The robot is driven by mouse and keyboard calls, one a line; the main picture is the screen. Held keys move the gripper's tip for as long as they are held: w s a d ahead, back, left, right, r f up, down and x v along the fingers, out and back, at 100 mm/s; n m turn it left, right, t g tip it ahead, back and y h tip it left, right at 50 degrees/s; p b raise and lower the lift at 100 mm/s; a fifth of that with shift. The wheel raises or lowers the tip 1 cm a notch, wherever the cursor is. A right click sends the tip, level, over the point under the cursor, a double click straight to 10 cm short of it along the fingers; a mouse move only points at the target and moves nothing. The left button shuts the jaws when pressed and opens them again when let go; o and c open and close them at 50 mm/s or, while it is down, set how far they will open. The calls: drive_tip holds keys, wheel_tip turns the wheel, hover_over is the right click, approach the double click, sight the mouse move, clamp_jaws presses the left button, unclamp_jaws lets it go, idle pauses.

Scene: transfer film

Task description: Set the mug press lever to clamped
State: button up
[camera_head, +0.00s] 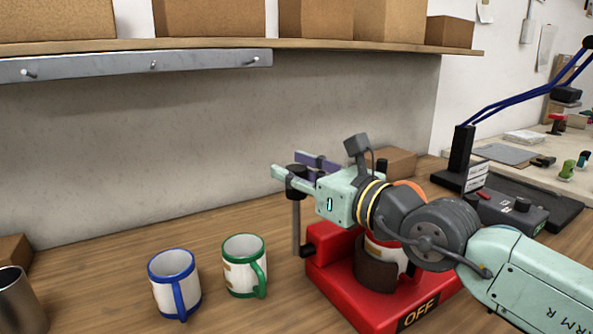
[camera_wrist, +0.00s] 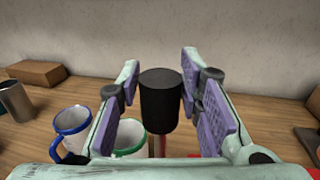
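The red mug press (camera_head: 352,295) stands on the bench, its front label reading OFF. A white mug (camera_head: 391,257) with an orange rim sits in its dark curved band (camera_head: 375,270), partly hidden by my arm. The press lever (camera_head: 296,225) is a grey rod standing upright at the press's left side, topped by a black knob. My gripper (camera_head: 290,166) is at the knob. In the wrist view my gripper (camera_wrist: 160,66) is open, with the black knob (camera_wrist: 160,103) between its purple pads, nearer the right one. A gap shows on the left; contact on the right is unclear.
A blue-rimmed mug (camera_head: 174,282) and a green-rimmed mug (camera_head: 244,265) stand left of the press. A metal cup (camera_head: 20,303) is at the far left. A shelf (camera_head: 230,44) with boxes hangs above. A black heat press (camera_head: 500,200) stands at right.

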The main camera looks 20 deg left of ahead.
clamp_jaws()
idle(0.3)
drive_tip(key=shift+f+b, duration=0.15)
drive_tip(key=shift+b, duration=0.3)
drive_tip(key=shift+s+d+f+y+b, duration=0.25)
drive_tip(key=shift+y+b, duration=0.05)
drive_tip(key=shift+b, duration=0.8)
drive_tip(key=s+d+f+n+t+y+b, duration=0.2)
drive_tip(key=s+d+y+b, duration=0.3)
drive_tip(key=b, duration=1.7)
drive_tip(key=shift+s+d+f+t+y, duration=0.3)
drive_tip(key=shift+s+d+t+y, duration=0.1)
drive_tip(key=shift+s+d, duration=0.3)
